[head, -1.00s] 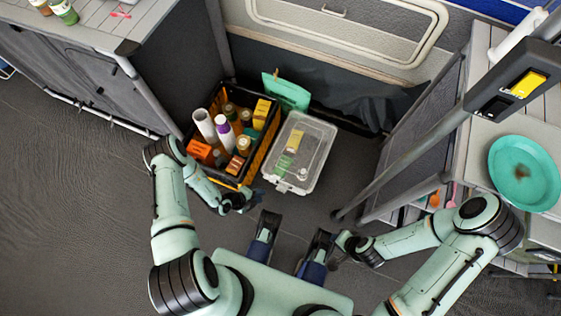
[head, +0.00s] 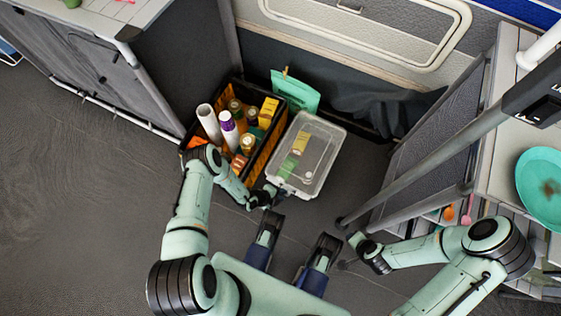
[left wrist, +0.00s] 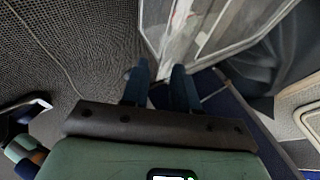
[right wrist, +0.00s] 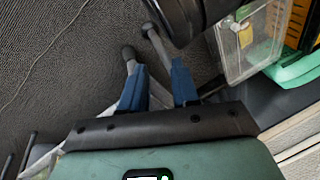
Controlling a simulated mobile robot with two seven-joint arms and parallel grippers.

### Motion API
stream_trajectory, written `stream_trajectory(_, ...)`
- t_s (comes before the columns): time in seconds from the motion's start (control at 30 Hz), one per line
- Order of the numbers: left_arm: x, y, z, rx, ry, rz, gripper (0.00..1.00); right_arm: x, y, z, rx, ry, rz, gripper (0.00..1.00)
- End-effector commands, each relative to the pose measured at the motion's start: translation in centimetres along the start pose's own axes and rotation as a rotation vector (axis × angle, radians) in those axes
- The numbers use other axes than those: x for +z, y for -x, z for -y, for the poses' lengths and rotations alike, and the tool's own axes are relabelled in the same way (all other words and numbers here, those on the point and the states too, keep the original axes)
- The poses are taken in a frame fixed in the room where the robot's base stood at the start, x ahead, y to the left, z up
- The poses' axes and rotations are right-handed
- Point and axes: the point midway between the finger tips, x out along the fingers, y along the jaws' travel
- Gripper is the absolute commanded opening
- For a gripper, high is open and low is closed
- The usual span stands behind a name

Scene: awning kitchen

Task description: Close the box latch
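The clear lidded box (head: 322,150) stands on the floor, and its lid looks lowered. Its near side faces me; the latch is too small to make out there. My left gripper (head: 268,196) is just off the box's near left corner, apart from it as far as I can tell. In the left wrist view the box (left wrist: 215,30) is at the top, beyond the fingertips (left wrist: 158,72), which are apart and empty. My right gripper (head: 354,240) is low at the right, away from the box. The right wrist view shows its fingers (right wrist: 158,72) apart; the box (right wrist: 240,55) is at the upper right.
A black and orange crate (head: 270,147) full of bottles and cartons stands directly left of the box. A teal item (head: 297,93) is behind. A grey table with slanted poles (head: 440,155) and a teal plate (head: 543,185) are at the right. Floor is clear on the left.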

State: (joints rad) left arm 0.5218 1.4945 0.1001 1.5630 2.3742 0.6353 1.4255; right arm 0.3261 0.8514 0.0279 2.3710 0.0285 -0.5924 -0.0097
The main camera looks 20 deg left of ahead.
Motion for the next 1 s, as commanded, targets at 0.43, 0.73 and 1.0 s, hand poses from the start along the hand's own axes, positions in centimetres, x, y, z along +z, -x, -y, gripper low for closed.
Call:
stream_trajectory(0.43, 0.0, 0.0, 0.0, 0.000, 0.000, 0.000, 0.00, 0.0, 0.0, -0.1, 0.001, -0.001, 0.001, 0.30)
stream_trajectory(0.73, 0.1, -0.1, -0.4, -0.028, -0.011, 0.000, 0.00, 0.4, -0.3, -0.4, 0.006, -0.004, 0.013, 0.30)
stream_trajectory(1.0, 0.4, -0.7, -1.8, -0.169, -0.064, 0.002, 0.00, 2.7, -2.0, -2.2, 0.039, -0.022, 0.084, 0.30)
